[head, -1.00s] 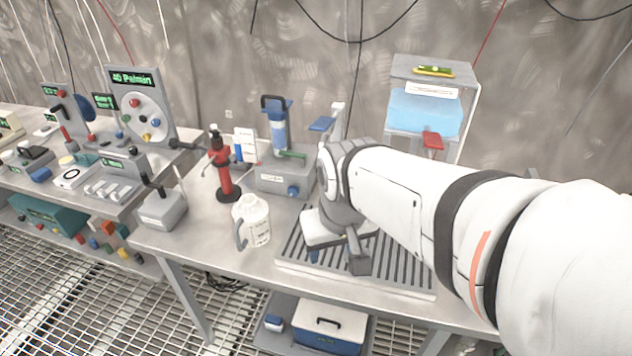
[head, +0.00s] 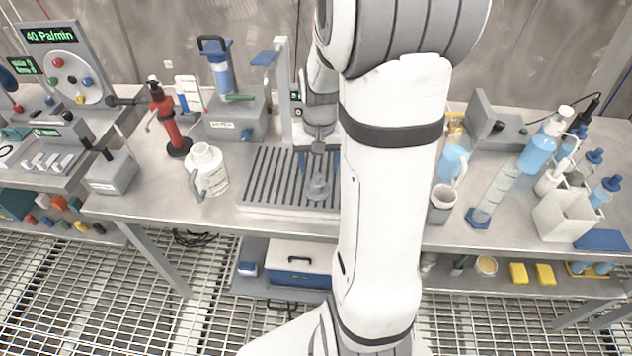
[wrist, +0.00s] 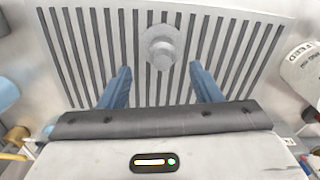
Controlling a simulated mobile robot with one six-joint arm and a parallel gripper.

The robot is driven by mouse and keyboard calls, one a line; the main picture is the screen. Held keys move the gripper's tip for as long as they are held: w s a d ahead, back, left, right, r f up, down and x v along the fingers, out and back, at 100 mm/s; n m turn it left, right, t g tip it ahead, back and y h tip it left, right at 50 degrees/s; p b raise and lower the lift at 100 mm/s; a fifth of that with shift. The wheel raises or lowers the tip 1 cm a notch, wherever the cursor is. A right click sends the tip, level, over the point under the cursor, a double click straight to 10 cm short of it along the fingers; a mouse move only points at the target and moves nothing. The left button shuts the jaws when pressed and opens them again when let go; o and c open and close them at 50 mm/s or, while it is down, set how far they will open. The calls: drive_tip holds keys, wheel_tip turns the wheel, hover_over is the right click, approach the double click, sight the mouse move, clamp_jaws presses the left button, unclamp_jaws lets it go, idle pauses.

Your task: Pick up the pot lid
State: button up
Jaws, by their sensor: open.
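The small round grey lid with a knob (wrist: 162,32), which I take for the pot lid, sits on the slatted grey drain rack (wrist: 75,45). In the head view the lid (head: 318,189) lies near the rack's right side, just in front of my gripper (head: 319,168). In the wrist view my gripper (wrist: 161,78) has its two blue fingers wide apart, with nothing between them. The lid is beyond the fingertips, roughly centred between them. It is not gripped. The height of the fingers above the rack is hard to tell.
A white jug (head: 208,170) stands left of the rack (head: 262,180). A red stand (head: 170,125) and a grey device with a blue cylinder (head: 235,118) are behind it. Right of my arm are a grey cup (head: 442,203), a graduated cylinder (head: 492,195) and a white bottle holder (head: 562,215).

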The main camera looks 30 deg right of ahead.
sight(318, 175)
wheel_tip(318, 175, down, 4)
drive_tip(key=shift+a+f, duration=0.15)
drive_tip(key=shift+f, duration=0.1)
drive_tip(key=c, duration=1.1)
